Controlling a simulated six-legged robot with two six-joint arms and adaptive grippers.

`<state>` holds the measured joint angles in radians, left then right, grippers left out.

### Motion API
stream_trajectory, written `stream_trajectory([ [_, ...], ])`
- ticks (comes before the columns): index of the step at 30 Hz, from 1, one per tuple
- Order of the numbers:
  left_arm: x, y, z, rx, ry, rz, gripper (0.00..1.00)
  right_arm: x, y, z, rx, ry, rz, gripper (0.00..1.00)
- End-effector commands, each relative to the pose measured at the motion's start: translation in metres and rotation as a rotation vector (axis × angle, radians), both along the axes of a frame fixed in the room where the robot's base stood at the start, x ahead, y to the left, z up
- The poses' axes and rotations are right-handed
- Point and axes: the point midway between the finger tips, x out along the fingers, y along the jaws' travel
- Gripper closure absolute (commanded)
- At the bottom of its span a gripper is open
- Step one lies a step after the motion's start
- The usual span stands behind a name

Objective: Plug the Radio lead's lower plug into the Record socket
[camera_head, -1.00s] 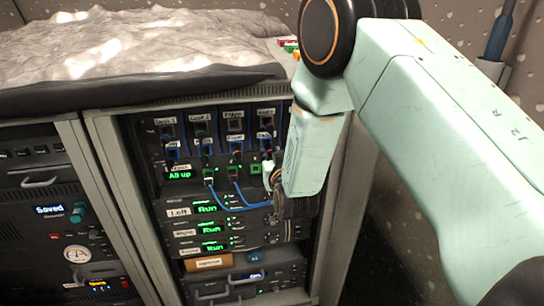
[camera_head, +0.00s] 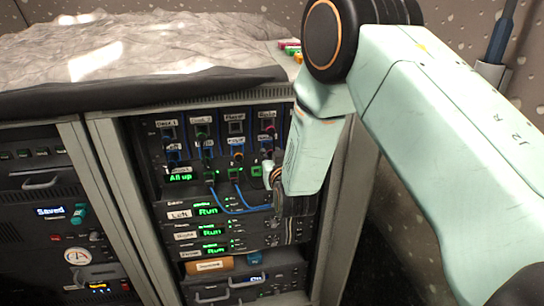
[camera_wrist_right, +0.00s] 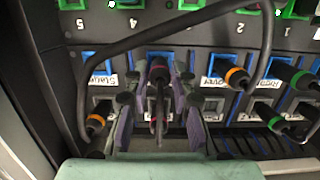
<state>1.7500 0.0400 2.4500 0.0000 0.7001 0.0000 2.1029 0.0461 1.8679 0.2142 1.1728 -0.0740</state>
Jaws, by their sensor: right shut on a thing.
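My right gripper (camera_wrist_right: 158,118) is shut on a dark plug with a red band (camera_wrist_right: 158,72), the Radio lead's lower plug. The plug points at a blue socket in the blue row; its label is mostly covered by the gripper, so I cannot read Record. I cannot tell whether the plug is fully seated. Its dark cable hangs between the purple-padded fingers. In the head view the Radio label (camera_head: 267,115) sits at the upper right of the patch panel (camera_head: 155,150). My forearm (camera_head: 312,150) covers the panel's right edge, and the fingers are hard to see there. My left gripper is not in view.
A dark cable (camera_wrist_right: 180,32) arches over the held plug. Blue leads (camera_head: 225,208) loop below the green sockets. A rack (camera_head: 40,200) stands at left.

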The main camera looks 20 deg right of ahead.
Motion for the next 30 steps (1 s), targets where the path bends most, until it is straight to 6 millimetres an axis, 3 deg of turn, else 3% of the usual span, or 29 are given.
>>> stream_trajectory([
  [10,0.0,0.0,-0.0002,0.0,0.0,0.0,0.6,0.0034,-0.0009,0.0025,0.0,-0.006,-0.001,1.0],
  [11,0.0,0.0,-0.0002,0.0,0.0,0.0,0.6,0.0035,-0.0009,0.0026,0.0,-0.007,-0.001,0.73],
  [19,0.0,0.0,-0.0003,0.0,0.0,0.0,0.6,0.0027,-0.0008,0.0016,0.0,-0.004,-0.001,0.5],
  [30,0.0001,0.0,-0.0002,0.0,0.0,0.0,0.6,-0.0007,0.0003,0.0011,0.0,-0.001,0.0,0.49],
])
